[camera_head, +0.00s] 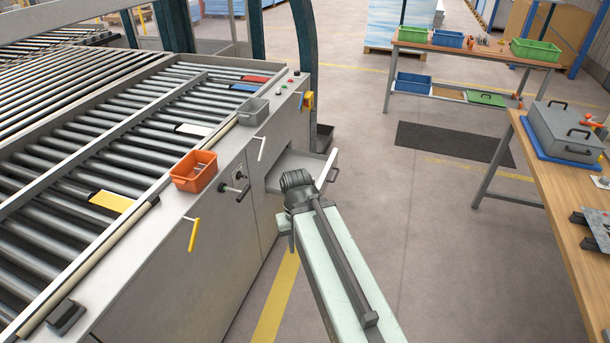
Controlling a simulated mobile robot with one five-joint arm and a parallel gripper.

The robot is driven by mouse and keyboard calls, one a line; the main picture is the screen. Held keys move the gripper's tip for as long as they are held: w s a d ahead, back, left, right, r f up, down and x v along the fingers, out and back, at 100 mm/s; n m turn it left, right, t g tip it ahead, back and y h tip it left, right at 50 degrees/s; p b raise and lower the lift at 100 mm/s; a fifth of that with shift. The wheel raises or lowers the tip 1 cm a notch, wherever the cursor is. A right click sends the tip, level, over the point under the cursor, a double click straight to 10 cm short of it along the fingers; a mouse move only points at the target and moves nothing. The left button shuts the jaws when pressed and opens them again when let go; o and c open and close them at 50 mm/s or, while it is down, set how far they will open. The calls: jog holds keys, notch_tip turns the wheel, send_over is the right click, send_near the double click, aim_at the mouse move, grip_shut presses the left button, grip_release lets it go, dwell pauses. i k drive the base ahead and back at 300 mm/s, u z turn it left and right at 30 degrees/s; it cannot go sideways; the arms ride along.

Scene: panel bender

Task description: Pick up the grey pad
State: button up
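I cannot say for sure which thing is the grey pad. A small dark grey block (65,317) lies on the machine's front ledge at the lower left, and it is the most pad-like thing I see. My pale green arm reaches up from the bottom middle and ends in a dark joint in front of the open drawer (322,167). My gripper's fingers do not show, so I cannot see whether they hold anything. The arm hides part of the drawer's front, and the drawer's inside is only partly seen.
A wooden bench (562,195) with a grey case (565,132) stands at the right. A dark mat (450,142) lies on open floor between.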

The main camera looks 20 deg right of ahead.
aim_at(67, 311)
jog(key=i, duration=0.9)
jog(key=k, duration=0.5)
jog(key=u, duration=3.3)
jog(key=k, duration=0.85)
jog(key=z, duration=1)
jog(key=i, duration=0.5)
jog(key=z, duration=0.05)
